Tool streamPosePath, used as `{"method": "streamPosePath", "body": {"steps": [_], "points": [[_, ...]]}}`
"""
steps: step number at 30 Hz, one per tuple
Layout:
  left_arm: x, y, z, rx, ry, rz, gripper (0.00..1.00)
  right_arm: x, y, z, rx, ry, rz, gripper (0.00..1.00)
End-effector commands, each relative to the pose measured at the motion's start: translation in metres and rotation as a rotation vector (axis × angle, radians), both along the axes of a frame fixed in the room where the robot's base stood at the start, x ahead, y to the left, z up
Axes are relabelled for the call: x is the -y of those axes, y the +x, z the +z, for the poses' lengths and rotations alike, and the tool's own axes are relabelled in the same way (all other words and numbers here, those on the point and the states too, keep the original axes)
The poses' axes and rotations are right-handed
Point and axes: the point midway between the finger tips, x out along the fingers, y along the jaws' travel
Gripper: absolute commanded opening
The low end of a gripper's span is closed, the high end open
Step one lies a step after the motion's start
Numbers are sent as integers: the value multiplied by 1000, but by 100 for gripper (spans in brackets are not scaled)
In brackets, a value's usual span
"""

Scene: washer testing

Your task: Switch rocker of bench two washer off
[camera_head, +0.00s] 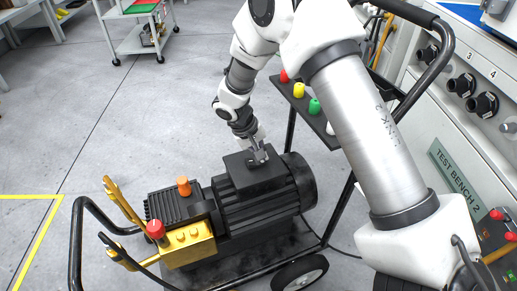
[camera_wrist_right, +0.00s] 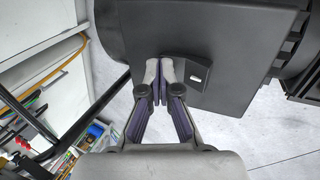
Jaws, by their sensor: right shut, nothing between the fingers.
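The bench two washer (camera_head: 240,195) is a black motor with a brass pump block, low in a black tube frame with wheels. A black box (camera_head: 246,180) sits on top of the motor. My right gripper (camera_head: 257,158) is shut and empty, pointing down at this box. In the right wrist view my right gripper (camera_wrist_right: 160,65) has its fingertips together beside a dark switch plate with a small pale rocker (camera_wrist_right: 197,75). The fingertips are left of the rocker; I cannot tell whether they touch the box. The rocker's on or off position is unclear. My left gripper is not in view.
The test bench 2 cabinet (camera_head: 454,172) with dark knobs stands at the right. A sloped dark panel with red, yellow and green knobs (camera_head: 314,105) is behind the washer. The washer's yellow-handled levers (camera_head: 122,205) stick up at the left. Open grey floor (camera_head: 130,130) lies left.

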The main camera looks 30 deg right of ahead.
Motion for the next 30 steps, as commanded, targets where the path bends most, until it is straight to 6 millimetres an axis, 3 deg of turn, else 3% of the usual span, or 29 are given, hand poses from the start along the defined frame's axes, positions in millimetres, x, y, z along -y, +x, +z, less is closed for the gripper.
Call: {"method": "streamPosePath", "body": {"steps": [25,30], "points": [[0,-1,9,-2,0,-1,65,-16,4,2,0,-4,3,0],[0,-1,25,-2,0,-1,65,-18,5,18,1,-5,4,0]]}}
